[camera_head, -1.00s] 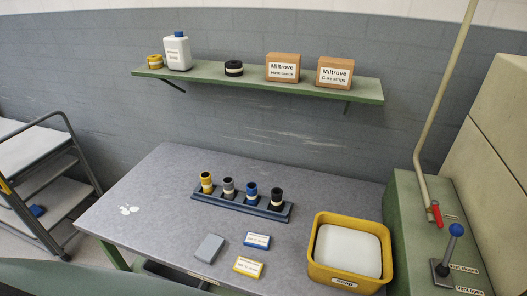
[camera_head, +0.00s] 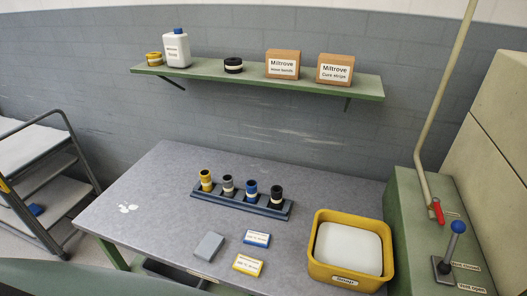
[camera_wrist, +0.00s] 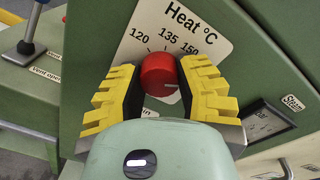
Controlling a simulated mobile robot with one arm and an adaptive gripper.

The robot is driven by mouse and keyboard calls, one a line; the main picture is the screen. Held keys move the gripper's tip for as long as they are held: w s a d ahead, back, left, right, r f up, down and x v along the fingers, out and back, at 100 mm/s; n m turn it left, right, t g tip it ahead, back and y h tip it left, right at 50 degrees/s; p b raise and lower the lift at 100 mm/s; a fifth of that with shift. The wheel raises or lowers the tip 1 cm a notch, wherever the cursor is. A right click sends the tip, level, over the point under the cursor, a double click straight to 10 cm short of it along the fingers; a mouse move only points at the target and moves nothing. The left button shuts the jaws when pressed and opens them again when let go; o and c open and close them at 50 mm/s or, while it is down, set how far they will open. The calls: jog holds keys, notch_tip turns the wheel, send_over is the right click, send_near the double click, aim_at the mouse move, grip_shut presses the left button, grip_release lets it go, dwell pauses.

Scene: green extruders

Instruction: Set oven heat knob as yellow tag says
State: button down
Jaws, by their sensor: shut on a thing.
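The red heat knob (camera_wrist: 158,72) sits on a white plate (camera_wrist: 185,22) marked "Heat °C", with 120, 135 and 150 readable around its top. A small pale mark shows at the knob's lower right, and part of the scale is hidden by my right finger. My gripper (camera_wrist: 162,80), with yellow ribbed pads, is shut on the knob, one finger on each side. The yellow tag (camera_head: 248,265) lies on the grey table near its front edge. Its lettering is too small to read. My gripper and the knob do not show in the head view.
A blue tag (camera_head: 256,239) and a grey tag (camera_head: 209,246) lie near the yellow one. A rack (camera_head: 240,204) of coloured rolls and a yellow bin (camera_head: 320,278) stand on the table. A blue-tipped lever (camera_head: 450,248) and a small display (camera_wrist: 265,122) flank the knob's area.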

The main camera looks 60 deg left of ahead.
jog(key=shift+w+a, duration=0.1)
jog(key=c, duration=0.5)
grip_release()
jog(key=shift+v, duration=3.85)
